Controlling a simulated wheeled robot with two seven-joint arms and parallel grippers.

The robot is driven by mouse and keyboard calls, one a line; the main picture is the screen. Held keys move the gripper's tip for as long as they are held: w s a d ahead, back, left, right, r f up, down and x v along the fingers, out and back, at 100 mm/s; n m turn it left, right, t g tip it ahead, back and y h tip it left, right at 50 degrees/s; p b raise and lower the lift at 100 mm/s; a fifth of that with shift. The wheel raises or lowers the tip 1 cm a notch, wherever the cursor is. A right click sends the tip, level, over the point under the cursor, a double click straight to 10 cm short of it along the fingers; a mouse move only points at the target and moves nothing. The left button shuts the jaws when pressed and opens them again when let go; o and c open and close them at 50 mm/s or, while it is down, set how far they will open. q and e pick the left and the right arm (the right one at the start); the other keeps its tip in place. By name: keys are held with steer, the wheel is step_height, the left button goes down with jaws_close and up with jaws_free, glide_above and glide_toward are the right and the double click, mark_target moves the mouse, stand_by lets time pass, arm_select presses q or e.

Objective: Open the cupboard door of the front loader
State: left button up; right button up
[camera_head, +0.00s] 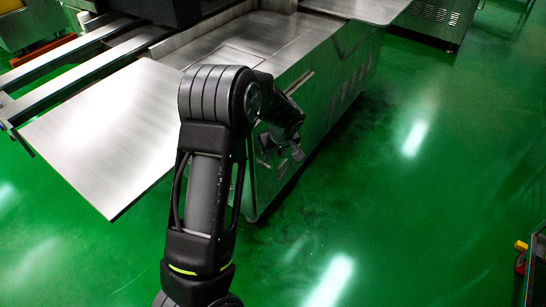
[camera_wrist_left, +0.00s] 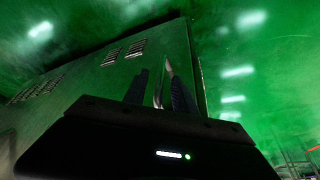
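The front loader is a steel cabinet machine (camera_head: 325,85) with a flat top. Its side panel has louvred vents and shows in the left wrist view (camera_wrist_left: 90,90). My left gripper (camera_head: 282,152) is at the near end of this side, low beside the panel. In the left wrist view its two dark fingers (camera_wrist_left: 158,92) stand apart. A thin bright metal piece, which looks like a door handle (camera_wrist_left: 159,88), shows between them. Contact with it cannot be made out. I see no clear gap at the door. My right gripper is not in view.
A flat steel plate (camera_head: 105,130) sticks out to the left of my left arm. Another steel machine (camera_head: 440,18) stands at the back right. The green floor (camera_head: 430,190) to the right is clear. A dark object with a yellow and red part (camera_head: 521,246) is at the right edge.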

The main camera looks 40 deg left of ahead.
arm_select(q)
steer(key=shift+x, duration=0.8)
steer(key=shift+c, duration=0.5)
jaws_close()
stand_by(0.4)
